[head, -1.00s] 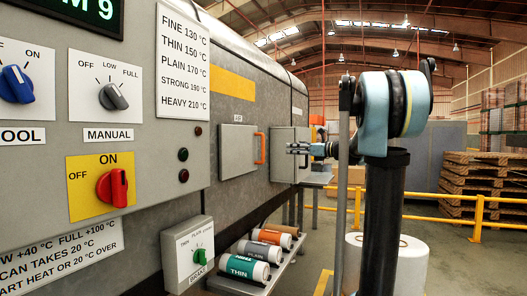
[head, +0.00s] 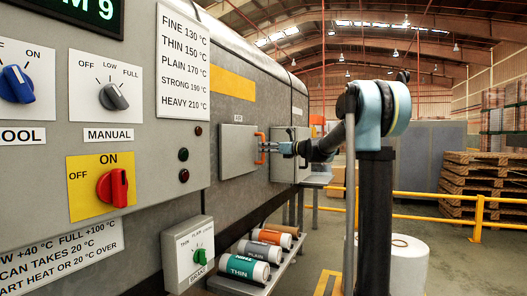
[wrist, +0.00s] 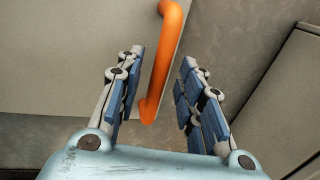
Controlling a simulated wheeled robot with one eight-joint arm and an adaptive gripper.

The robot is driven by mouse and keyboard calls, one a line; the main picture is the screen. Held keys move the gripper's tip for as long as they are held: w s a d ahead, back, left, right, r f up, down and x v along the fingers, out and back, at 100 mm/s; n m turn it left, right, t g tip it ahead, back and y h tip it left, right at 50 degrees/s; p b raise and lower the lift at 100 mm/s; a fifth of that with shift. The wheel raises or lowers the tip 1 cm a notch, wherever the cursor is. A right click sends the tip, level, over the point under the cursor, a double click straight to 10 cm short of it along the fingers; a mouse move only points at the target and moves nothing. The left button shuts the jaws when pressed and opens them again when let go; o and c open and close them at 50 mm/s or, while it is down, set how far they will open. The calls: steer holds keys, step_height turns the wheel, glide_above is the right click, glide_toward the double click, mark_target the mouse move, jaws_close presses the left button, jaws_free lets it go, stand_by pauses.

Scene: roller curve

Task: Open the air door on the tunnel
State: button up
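The air door is a grey square panel (head: 238,150) on the tunnel's side (head: 222,105), with a small label above it. It looks shut. An orange bar handle (head: 261,148) stands along its right edge. In the wrist view the handle (wrist: 162,65) runs down between the two blue-padded fingers of my gripper (wrist: 158,90).
A second grey box or door (head: 283,160) sits just right of the air door. Below are a rack of labelled rolls (head: 262,252) and a brake box (head: 188,252). A control panel (head: 90,150) fills the left. Yellow railing (head: 430,197) and pallets (head: 485,185) stand at right.

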steer(key=shift+x, duration=1.2)
steer(key=shift+c, duration=0.4)
jaws_close()
steer(key=shift+d, duration=0.15)
